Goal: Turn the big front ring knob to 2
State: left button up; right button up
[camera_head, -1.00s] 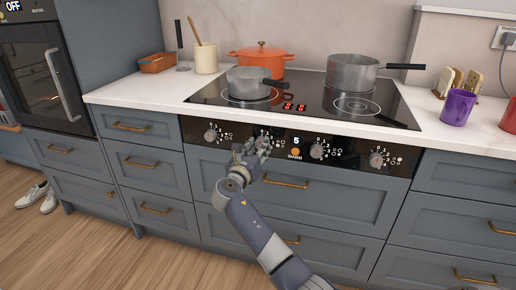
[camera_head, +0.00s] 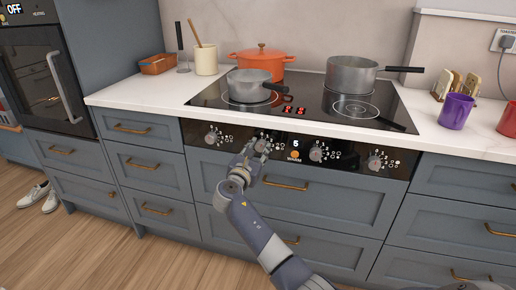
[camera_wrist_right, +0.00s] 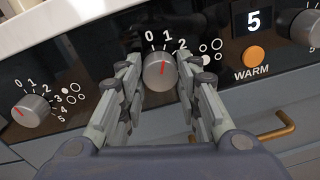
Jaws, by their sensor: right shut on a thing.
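The grey knob (camera_wrist_right: 158,72) with a red line is between the two fingers of my right gripper (camera_wrist_right: 158,82), which is shut on it. The scale above it reads 0, 1 and 2, with ring symbols to its right. The red line points up, close to the 1. In the head view the knob (camera_head: 262,146) is second from the left on the black control panel, and my right gripper (camera_head: 256,149) reaches it from below. The fingers partly hide its sides. My left gripper is out of view.
Another knob (camera_wrist_right: 31,110) with a 0 to 5 scale is to the left. A display (camera_wrist_right: 254,21) reading 5 and an orange WARM button (camera_wrist_right: 256,55) are to the right. Drawer handles (camera_head: 286,184) jut out below. Pots stand on the hob (camera_head: 310,108).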

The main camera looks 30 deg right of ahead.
jog(key=shift+m, duration=3)
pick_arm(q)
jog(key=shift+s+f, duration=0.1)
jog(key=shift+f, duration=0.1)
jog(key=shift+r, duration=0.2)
pick_arm(e)
jog(key=shift+r+m, duration=0.1)
jog(key=shift+m, duration=0.2)
jog(key=o, duration=1.1)
